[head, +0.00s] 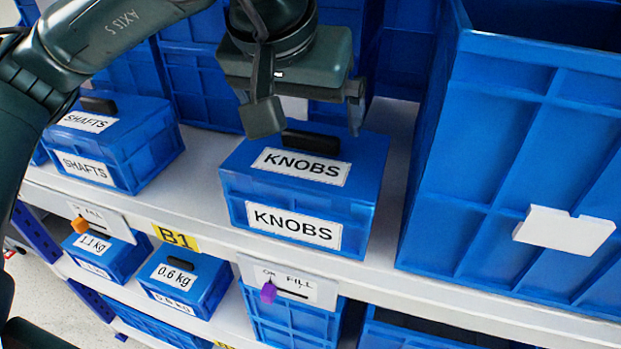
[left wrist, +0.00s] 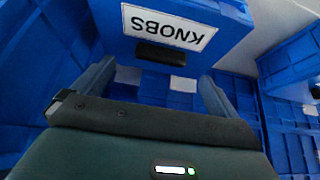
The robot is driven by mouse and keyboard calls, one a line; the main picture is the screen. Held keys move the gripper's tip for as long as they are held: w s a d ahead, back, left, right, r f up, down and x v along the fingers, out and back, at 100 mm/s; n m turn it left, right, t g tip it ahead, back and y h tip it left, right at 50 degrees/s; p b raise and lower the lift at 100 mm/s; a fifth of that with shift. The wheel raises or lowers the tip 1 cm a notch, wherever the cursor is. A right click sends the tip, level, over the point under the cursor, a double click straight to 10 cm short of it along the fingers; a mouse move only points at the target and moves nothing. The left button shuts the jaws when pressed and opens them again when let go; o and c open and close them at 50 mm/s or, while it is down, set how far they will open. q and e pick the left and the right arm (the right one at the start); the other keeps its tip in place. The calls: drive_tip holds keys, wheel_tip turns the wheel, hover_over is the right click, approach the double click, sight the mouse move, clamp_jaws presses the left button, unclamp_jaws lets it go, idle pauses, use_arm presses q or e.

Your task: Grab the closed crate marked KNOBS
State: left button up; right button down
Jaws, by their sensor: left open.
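The closed blue crate marked KNOBS (head: 296,225) sits on the upper grey shelf in the head view, with a white label on its lid and another on its front. A black handle (head: 311,142) stands on its lid toward the back. My left gripper (head: 308,118) is open above the back part of the lid, its fingers on either side of the handle in the picture. In the left wrist view the handle (left wrist: 160,54) lies ahead, between the open fingers and beyond them. I cannot tell whether any finger touches the lid. My right gripper is out of view.
A closed SHAFTS crate (head: 122,155) stands left on the same shelf. A tall open blue bin (head: 510,150) stands close on the right. More blue bins stand behind. Small weight-marked boxes (head: 186,285) sit on the shelf below.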

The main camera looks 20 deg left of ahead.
sight(310, 135)
use_arm(q)
drive_tip(key=p+x, duration=0.1)
drive_tip(key=x, duration=0.4)
drive_tip(key=shift+c, duration=0.4)
drive_tip(key=c, duration=1.8)
drive_tip(key=shift+o, duration=0.2)
